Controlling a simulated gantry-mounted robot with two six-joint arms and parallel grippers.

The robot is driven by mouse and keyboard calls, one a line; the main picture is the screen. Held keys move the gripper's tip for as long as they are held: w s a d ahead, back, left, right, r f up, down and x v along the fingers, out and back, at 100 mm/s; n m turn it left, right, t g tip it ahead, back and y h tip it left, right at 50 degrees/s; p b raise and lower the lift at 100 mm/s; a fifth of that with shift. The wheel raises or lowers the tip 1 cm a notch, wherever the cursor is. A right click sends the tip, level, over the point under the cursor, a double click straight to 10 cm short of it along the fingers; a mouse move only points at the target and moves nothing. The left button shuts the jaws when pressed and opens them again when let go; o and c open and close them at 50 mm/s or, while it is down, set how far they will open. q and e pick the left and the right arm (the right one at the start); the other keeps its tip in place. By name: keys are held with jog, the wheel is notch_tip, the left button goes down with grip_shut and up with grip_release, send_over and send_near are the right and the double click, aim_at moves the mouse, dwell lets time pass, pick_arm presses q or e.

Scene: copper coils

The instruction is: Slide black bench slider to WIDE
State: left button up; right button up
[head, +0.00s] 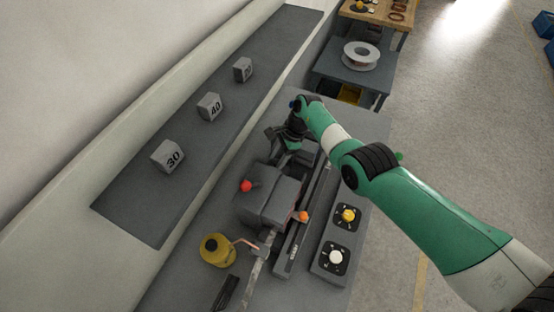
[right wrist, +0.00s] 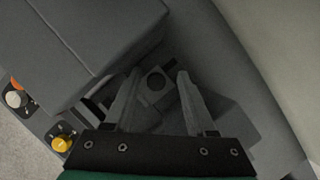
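A long dark rail (head: 291,256) runs along the bench beside a grey box-shaped machine (head: 268,198). Small lettering at its near end is too small to read. I cannot clearly make out the black slider or a WIDE mark. My right gripper (head: 284,143) is over the far end of the machine, pointing down. In the right wrist view its two fingers (right wrist: 160,76) are apart with nothing gripped. The machine's grey housing (right wrist: 85,35) is at upper left there. My left gripper is not in view.
An orange knob (head: 304,216) and a red knob (head: 246,186) are on the machine. Yellow (head: 348,215) and white (head: 336,257) dials sit to the right. Numbered blocks (head: 168,157) line the back shelf.

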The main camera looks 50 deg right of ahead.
jog(key=shift+s, duration=0.1)
jog(key=p+v, duration=0.4)
jog(key=v, duration=0.7)
jog(key=shift+r+p, duration=0.3)
jog(key=shift+p, duration=0.1)
jog(key=shift+d, duration=0.15)
